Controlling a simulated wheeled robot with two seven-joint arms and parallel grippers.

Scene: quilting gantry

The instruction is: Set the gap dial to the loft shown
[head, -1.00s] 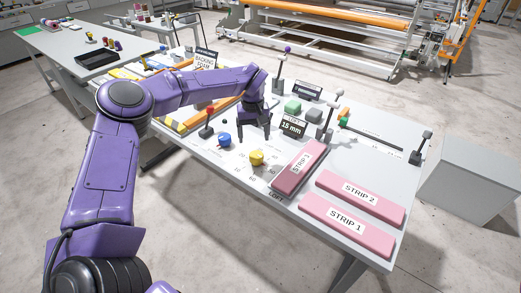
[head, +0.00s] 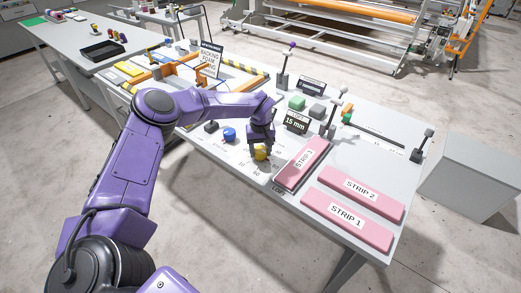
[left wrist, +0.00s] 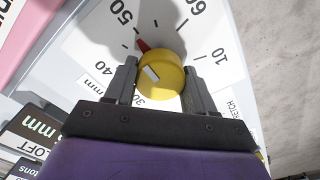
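The yellow gap dial (head: 262,154) is on the grey panel, partly covered by my left gripper in the head view. In the left wrist view the dial (left wrist: 165,80) shows a red pointer at its upper left, aimed between the printed 40 and 50. My left gripper (head: 262,147) is over the dial. Its two fingers (left wrist: 161,66) straddle the dial, one on each side, with what look like slim gaps; contact is hard to judge. A black sign (head: 297,121) reads 15 mm, with LOFT on it in the wrist view. My right gripper is out of view.
Pink STRIP 3 (head: 303,165) lies just right of the dial, with STRIP 2 (head: 361,189) and STRIP 1 (head: 345,222) beyond. A blue knob (head: 229,134) is to the left. Upright levers (head: 283,68) stand behind, near green and grey blocks.

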